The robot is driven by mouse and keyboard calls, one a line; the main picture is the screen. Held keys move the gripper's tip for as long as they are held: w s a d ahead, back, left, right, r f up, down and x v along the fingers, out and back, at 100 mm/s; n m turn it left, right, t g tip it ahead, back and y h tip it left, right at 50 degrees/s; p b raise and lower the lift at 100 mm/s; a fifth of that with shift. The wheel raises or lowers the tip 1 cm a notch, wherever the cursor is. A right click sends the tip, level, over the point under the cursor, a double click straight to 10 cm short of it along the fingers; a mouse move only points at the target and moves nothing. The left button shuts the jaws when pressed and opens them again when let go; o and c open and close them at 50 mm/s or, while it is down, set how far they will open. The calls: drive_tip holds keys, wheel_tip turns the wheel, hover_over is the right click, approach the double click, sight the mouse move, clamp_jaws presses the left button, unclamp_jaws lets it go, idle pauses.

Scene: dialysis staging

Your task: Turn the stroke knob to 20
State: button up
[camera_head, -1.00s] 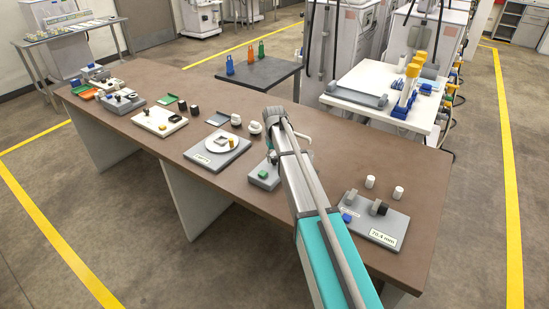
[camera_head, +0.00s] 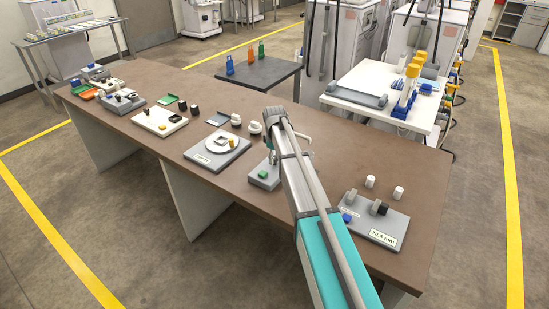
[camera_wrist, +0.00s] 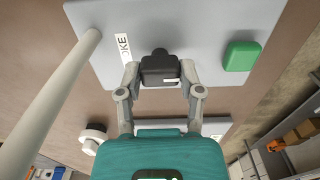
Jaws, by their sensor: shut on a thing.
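The stroke knob (camera_wrist: 158,68) is black with a short stub and sits on a grey plate (camera_wrist: 200,30), seen in the wrist view. A white label (camera_wrist: 124,48) reading "OKE", its start hidden, lies left of the knob. My gripper (camera_wrist: 160,80) has a finger on each side of the knob and is shut on it. A small white mark shows on the knob's near face; I cannot read a setting of 20. A green button (camera_wrist: 241,56) sits right of the knob. In the head view the grey plate (camera_head: 258,184) is partly hidden by my arm.
A white round part (camera_wrist: 93,139) stands near my gripper. In the head view, a station with a round white dial (camera_head: 204,145) is to the left, and one reading 70.4 mm (camera_head: 383,238) to the right.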

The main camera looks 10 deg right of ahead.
drive_tip(key=o, duration=1.1)
drive_tip(key=shift+o, duration=0.2)
drive_tip(key=shift+m, duration=0.4)
